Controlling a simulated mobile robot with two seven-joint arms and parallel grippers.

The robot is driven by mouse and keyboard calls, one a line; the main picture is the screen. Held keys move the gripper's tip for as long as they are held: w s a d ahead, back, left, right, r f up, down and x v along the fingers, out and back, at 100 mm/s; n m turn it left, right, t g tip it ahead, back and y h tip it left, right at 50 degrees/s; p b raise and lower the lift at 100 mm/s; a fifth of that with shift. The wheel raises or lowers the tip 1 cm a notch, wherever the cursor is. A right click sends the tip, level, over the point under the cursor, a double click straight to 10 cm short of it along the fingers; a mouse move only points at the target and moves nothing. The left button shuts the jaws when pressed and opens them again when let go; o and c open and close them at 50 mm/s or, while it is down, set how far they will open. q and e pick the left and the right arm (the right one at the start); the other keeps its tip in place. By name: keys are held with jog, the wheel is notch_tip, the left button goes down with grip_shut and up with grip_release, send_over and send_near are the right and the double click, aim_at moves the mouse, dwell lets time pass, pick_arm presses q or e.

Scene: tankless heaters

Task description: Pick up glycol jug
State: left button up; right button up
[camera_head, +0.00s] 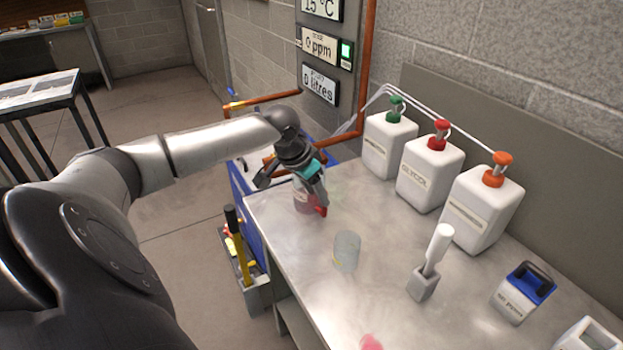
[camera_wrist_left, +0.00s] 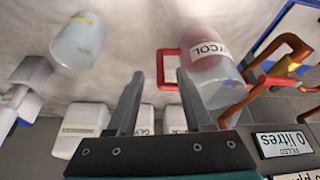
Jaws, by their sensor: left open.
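The glycol jug (camera_head: 306,200) is a small clear jug with pinkish-red contents and a red handle. It stands on the metal bench near its far left corner, partly hidden by my left gripper (camera_head: 290,193). In the left wrist view the jug (camera_wrist_left: 207,60) shows a white label ending in "YCOL". Its red handle (camera_wrist_left: 167,66) appears between the open fingertips of my left gripper (camera_wrist_left: 160,74). The fingers are apart and hold nothing; I cannot tell how far the handle reaches in between them.
A clear beaker (camera_head: 346,251) stands nearby on the bench (camera_head: 385,290). Three white pump bottles line the wall, the red-topped one (camera_head: 430,172) labelled glycol. A white-handled tool in a grey holder (camera_head: 424,284) and a blue-topped box (camera_head: 522,293) stand right.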

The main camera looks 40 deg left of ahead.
pick_arm(q)
jog(key=b+x, duration=0.1)
jog(key=x, duration=0.5)
jog(key=shift+w, duration=0.1)
pick_arm(e)
jog(key=shift+w+a+f, duration=0.1)
jog(key=shift+w+f, duration=0.25)
jog(key=shift+f, duration=0.5)
pick_arm(q)
jog(key=shift+c, duration=0.3)
grip_shut()
pick_arm(e)
jog(key=shift+s, duration=0.1)
